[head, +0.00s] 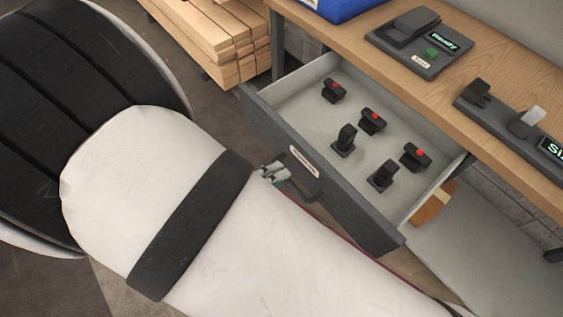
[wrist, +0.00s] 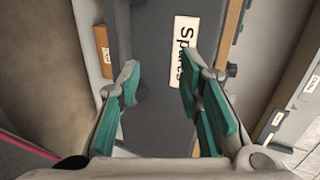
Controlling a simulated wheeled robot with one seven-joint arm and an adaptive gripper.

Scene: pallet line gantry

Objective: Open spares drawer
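The spares drawer (head: 258,112) stands pulled out from under the wooden bench, with its inside showing in the head view. Its dark grey front carries a white label (head: 304,161) and a dark handle (head: 308,190). The label reads "Spares" in the wrist view (wrist: 184,50). Several black parts, some with red dots, stand inside the drawer. My gripper (head: 272,174) is at the drawer front beside the handle, partly hidden by my arm. In the wrist view my gripper (wrist: 160,68) has its teal fingers apart. I cannot make out the handle between them.
The wooden bench top (head: 490,90) holds a device with a lit "Ready" display (head: 420,42), a second dark device (head: 515,120) and a blue bin (head: 340,8). Stacked timber (head: 215,40) lies at the back left. A grey lower shelf (head: 490,265) is right of the drawer.

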